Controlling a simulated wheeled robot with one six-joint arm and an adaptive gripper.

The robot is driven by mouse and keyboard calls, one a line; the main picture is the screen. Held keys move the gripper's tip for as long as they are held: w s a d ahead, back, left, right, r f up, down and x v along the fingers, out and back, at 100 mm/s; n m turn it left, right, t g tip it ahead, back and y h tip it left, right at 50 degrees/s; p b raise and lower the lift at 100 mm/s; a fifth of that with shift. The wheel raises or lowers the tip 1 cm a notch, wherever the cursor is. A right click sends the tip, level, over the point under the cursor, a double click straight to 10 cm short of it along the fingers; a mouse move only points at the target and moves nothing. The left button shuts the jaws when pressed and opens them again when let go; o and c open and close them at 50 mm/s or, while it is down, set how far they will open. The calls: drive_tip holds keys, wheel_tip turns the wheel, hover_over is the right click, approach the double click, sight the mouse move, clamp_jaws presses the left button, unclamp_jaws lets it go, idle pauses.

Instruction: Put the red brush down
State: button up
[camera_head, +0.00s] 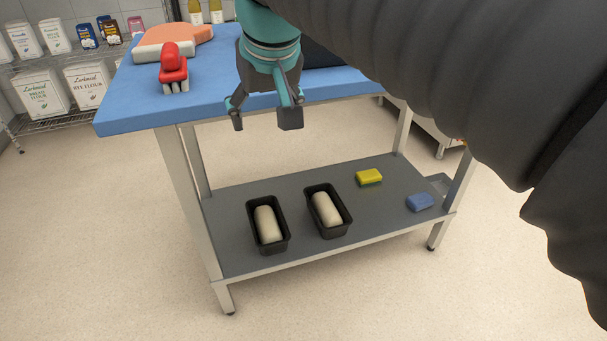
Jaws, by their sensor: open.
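The red brush (173,68) lies on the blue top of the work table (135,110), near its left end. Its pale bristles point toward the table's front edge. My gripper (264,122) is to the right of the brush, pointing down, apart from it. The fingers are spread open with nothing between them. They appear in front of the table's front edge; their exact height above or beside it is hard to tell.
An orange and white board (190,34) lies behind the brush. The lower shelf (300,255) holds two dark tins (268,224) with dough, a yellow sponge (369,177) and a blue one (419,202). Flour bags (88,85) stand on a rack at left. My arm hides the upper right.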

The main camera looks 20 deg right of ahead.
drive_tip(key=s+d+f, duration=0.2)
drive_tip(key=s+f, duration=0.4)
drive_tip(key=f, duration=0.2)
drive_tip(key=s+d+f, duration=0.2)
drive_tip(key=s+f, duration=0.3)
drive_tip(key=f, duration=0.4)
drive_tip(key=shift+s+d+p, duration=0.15)
drive_tip(key=shift+s+p, duration=0.2)
drive_tip(key=shift+s, duration=0.05)
